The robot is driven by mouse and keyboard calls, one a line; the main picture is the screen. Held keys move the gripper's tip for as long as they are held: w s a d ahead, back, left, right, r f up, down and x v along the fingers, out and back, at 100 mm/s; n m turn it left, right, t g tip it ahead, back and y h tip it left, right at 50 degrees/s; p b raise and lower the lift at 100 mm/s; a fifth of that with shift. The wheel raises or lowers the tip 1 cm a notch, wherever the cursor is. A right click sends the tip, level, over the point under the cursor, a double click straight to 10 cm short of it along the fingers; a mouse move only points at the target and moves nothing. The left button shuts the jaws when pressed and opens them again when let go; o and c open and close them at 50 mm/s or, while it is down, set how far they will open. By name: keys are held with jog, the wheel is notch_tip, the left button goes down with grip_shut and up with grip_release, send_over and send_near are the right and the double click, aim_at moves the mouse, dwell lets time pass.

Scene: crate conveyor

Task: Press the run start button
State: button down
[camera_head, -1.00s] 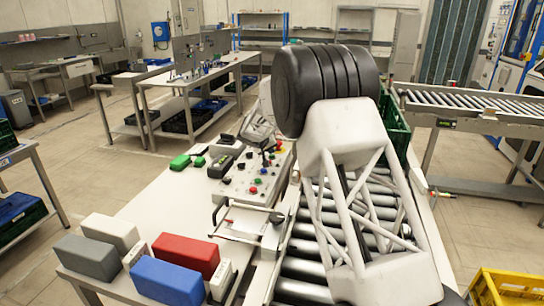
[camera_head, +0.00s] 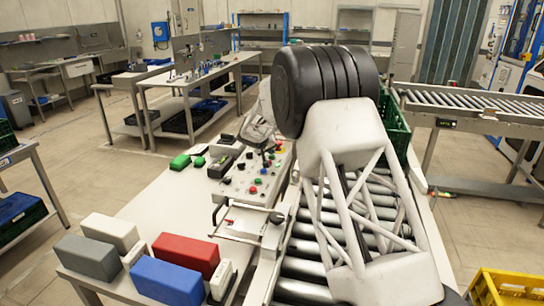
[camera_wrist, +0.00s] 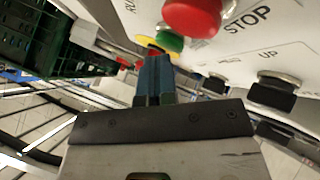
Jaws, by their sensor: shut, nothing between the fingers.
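The control panel (camera_head: 238,190) carries several coloured buttons and stands beside the roller conveyor. In the wrist view, a green button (camera_wrist: 170,41) sits on the pale panel face, just behind a large red button (camera_wrist: 192,14) beside the word STOP. Its own label is not readable. My gripper (camera_wrist: 154,62) is shut and empty. Its fingertips appear just below the green button in the picture; I cannot tell whether they touch it. In the head view the fingertips are too small and dark to make out clearly.
A black button (camera_wrist: 272,92) marked UP is at the right of the wrist view. Red (camera_head: 188,254) and blue (camera_head: 168,281) blocks lie at the bench's near end. A green crate (camera_head: 393,122) stands behind my arm. A yellow crate (camera_head: 505,287) is at lower right.

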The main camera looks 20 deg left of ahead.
jog(key=shift+r, duration=0.7)
jog(key=shift+r, duration=0.1)
jog(key=shift+r, duration=2.45)
